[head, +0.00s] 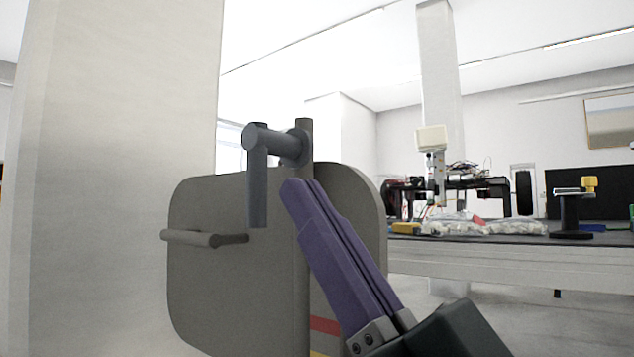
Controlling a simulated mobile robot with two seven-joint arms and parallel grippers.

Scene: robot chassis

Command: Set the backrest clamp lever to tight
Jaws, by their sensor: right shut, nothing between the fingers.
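A blue-grey lever (257,185), which looks like the clamp lever, sits on a short horizontal shaft at the top of a grey backrest panel (215,285). Its arm hangs straight down in front of the panel. My right gripper (294,187) has purple fingers, shut and empty, reaching up from the lower right. In the picture its tips lie just right of the lever arm and below the shaft, with a small gap to the arm. I cannot tell the depth between them. The fingers hide part of the panel and post. My left gripper is out of view.
A grey rod (190,238) sticks out at the panel's left. A post (304,128) rises above the panel, and red and yellow marks show low on it. A wide pale column (110,180) stands at left. A cluttered workbench (480,262) is behind at right.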

